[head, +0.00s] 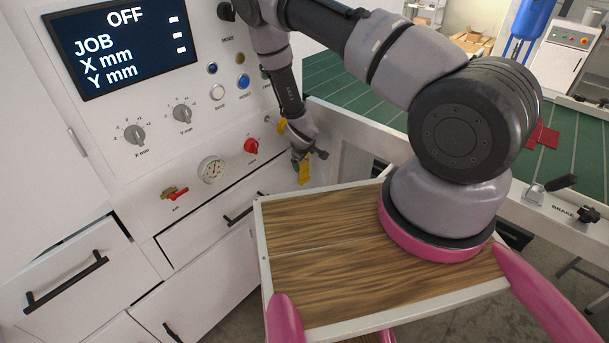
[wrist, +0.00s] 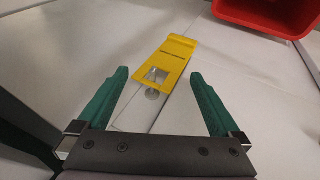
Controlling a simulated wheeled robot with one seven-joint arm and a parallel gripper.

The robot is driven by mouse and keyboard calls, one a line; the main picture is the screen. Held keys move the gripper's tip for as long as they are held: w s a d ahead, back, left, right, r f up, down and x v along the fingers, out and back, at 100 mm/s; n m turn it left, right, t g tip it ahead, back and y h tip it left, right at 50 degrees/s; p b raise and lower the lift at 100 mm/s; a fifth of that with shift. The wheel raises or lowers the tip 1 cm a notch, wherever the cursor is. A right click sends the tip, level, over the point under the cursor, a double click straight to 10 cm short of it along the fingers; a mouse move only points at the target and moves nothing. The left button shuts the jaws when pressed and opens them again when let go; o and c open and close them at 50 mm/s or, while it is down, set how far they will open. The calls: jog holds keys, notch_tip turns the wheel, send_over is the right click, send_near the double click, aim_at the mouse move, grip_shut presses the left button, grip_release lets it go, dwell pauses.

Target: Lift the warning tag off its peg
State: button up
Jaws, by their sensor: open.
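The warning tag is a flat yellow plate with a square hole near one end, seen in the wrist view (wrist: 178,58). A round metal peg (wrist: 152,93) shows just at the holed end; I cannot tell how the tag bears on it. My gripper (wrist: 158,82) is open and empty, with one green finger on each side of the tag's holed end, apart from it. In the head view a yellow piece, seemingly the tag (head: 305,173), shows just below my gripper (head: 301,160), near the white cabinet's right side. The arm partly hides this area.
The control panel with a dark screen (head: 122,46), knobs, a gauge (head: 211,170) and a red valve handle (head: 180,196) lies left of my arm. Drawers with black handles (head: 66,282) sit below. A red bin (wrist: 272,14) stands at the wrist view's upper right.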

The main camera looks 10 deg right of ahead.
jog(key=shift+x, duration=0.85)
jog(key=shift+s, duration=0.1)
grip_shut()
